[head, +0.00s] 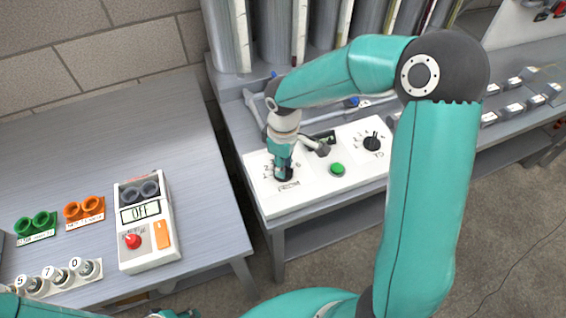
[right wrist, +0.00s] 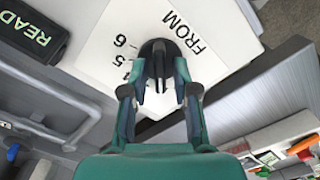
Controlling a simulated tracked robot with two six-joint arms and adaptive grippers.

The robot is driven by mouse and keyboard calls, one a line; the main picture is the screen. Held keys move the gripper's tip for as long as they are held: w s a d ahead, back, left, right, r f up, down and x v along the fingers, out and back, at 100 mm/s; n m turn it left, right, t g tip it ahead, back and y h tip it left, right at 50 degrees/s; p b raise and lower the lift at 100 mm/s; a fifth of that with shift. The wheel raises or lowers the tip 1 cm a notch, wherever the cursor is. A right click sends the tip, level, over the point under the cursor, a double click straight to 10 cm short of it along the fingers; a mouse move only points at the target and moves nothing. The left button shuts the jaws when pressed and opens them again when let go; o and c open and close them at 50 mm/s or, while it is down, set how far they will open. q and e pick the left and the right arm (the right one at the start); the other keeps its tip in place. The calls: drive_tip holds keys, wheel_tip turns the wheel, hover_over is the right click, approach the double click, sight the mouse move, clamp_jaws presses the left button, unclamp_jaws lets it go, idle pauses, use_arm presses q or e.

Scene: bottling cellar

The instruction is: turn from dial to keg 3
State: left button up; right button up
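The white control panel (head: 315,183) on the right bench carries the from dial, a black knob (right wrist: 160,52). The word FROM and figures including 5 and 6 are printed around it in the right wrist view. My right gripper (head: 284,174) points down over this dial and covers most of it in the head view. In the right wrist view its two fingers (right wrist: 160,80) stand on either side of the knob's ridge, with narrow gaps seeming to show. Where the knob points is hidden. Of my left gripper (head: 176,313), only a bit shows at the bottom edge.
A second black dial (head: 372,142) and a green button (head: 337,169) sit on the same panel. Tall cylinders (head: 270,35) stand behind. The left table holds a box reading OFF (head: 141,211), green rings (head: 36,222) and orange rings (head: 84,207). A gap separates table and bench.

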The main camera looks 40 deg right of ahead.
clamp_jaws()
drive_tip(key=shift+f+m+b, duration=0.1)
drive_tip(key=shift+m+b, duration=1.05)
drive_tip(key=shift+m, duration=0.15)
drive_tip(key=shift+m+b, duration=0.8)
drive_tip(key=shift+m, duration=0.7)
drive_tip(key=shift+o, duration=1.6)
unclamp_jaws()
drive_tip(key=shift+r, duration=0.25)
